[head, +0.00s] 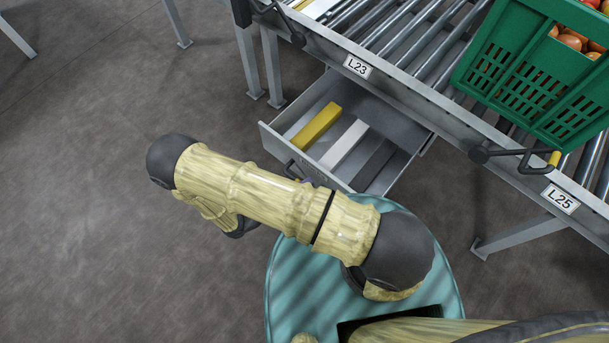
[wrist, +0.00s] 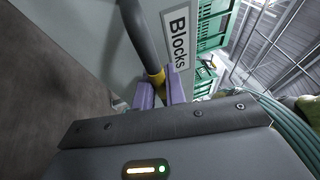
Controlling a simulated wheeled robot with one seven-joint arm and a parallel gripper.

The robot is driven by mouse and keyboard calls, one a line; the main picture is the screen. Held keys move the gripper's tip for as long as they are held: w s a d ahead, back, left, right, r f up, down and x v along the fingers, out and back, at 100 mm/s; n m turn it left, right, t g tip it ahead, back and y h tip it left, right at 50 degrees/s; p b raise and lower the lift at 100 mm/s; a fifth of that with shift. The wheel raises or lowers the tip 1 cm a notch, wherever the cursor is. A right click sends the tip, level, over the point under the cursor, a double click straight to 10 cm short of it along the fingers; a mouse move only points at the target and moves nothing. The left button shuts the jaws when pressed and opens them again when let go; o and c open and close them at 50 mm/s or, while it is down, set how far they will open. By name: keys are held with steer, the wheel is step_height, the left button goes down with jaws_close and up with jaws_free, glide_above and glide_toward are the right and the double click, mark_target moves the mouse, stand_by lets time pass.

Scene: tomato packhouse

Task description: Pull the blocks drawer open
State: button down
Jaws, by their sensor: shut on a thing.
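The blocks drawer (head: 274,148) stands pulled out from under the roller conveyor. Inside it lie a yellow block (head: 316,126), a white block (head: 344,145) and a dark grey block (head: 373,165). In the wrist view, the drawer front (wrist: 88,30) carries a "Blocks" label (wrist: 180,40). Its dark bar handle (wrist: 137,32), with a yellow part, runs between the purple fingers of my gripper (wrist: 160,92). My gripper is shut on the handle. In the head view, my arm hides most of the gripper and part of the drawer front.
A green crate of tomatoes (head: 520,75) stands on the roller conveyor (head: 400,45) at the right. A dark lever with a yellow end (head: 554,158) sticks out from the conveyor's side by label L25 (head: 560,199). The floor (head: 90,220) at the left is clear.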

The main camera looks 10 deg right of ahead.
steer(key=shift+s+a+f, duration=0.1)
steer(key=shift+s+a, duration=0.25)
steer(key=shift+s, duration=0.05)
steer(key=c, duration=1.5)
jaws_free()
steer(key=shift+o, duration=0.2)
steer(key=p+v, duration=0.1)
steer(key=v, duration=1.6)
steer(key=shift+a+p, duration=0.2)
steer(key=shift+p, duration=0.2)
